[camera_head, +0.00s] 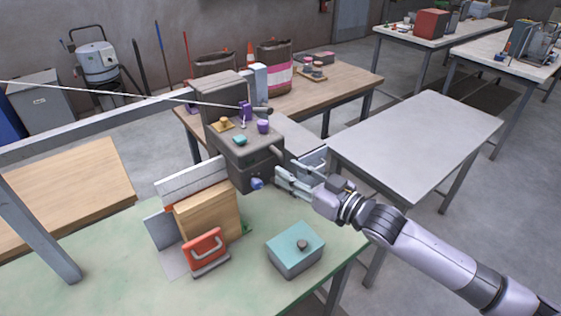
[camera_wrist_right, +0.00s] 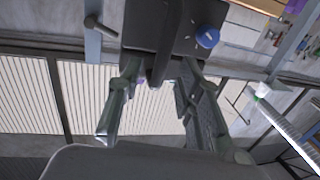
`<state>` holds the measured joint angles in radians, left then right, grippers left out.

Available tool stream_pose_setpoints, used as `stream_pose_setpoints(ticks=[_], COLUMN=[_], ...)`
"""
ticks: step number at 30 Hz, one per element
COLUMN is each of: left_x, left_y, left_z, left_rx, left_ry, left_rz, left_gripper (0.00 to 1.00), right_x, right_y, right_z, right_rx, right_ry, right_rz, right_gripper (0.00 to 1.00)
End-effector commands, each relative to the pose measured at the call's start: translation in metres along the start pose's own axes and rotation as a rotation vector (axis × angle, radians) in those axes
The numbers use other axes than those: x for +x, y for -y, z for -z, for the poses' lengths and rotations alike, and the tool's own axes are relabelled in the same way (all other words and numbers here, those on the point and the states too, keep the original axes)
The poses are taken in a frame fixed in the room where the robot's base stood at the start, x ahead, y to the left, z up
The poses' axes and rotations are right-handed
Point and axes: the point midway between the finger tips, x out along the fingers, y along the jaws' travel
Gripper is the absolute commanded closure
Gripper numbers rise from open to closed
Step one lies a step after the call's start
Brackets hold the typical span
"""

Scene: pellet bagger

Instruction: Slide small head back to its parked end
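The grey bagging machine (camera_head: 240,160) stands on the green bench, with purple parts (camera_head: 246,111), a teal block (camera_head: 240,139) and a blue knob (camera_head: 257,183) on it. I cannot tell for sure which part is the small head. My right gripper (camera_head: 281,180) is at the machine's right front side, beside the blue knob. In the right wrist view, its fingers (camera_wrist_right: 160,75) are spread, with a dark rounded bar (camera_wrist_right: 158,70) of the machine showing between them. I see no finger clearly touching it. The blue knob (camera_wrist_right: 207,37) shows right of the fingers. My left gripper is out of view.
The green bench (camera_head: 120,260) also carries a wooden block (camera_head: 207,214), a red-handled piece (camera_head: 205,246) and a teal box (camera_head: 295,250). A bare grey table (camera_head: 415,135) stands to the right. A brown table (camera_head: 340,85) with bags is behind the machine.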

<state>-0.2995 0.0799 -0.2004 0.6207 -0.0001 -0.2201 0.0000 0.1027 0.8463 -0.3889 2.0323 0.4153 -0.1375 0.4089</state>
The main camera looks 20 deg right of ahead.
Motion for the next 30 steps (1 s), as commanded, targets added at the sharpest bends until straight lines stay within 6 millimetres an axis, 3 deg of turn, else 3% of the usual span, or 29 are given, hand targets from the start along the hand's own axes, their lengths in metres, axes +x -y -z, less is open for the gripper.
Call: stream_pose_setpoints(ticks=[7, 19, 30], left_x=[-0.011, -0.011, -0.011], left_y=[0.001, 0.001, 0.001], left_z=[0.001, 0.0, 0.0], left_rx=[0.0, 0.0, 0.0], left_ry=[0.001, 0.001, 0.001], left_rz=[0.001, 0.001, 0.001], left_gripper=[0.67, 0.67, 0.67], right_x=[0.032, 0.038, 0.038], right_y=[0.0, 0.001, 0.001], right_z=[0.002, 0.0, 0.0], right_rx=[-0.001, -0.001, -0.001], right_ry=[-0.002, 0.0, 0.0], right_rz=[0.0, 0.001, 0.001], right_gripper=[0.67, 0.67, 0.92])
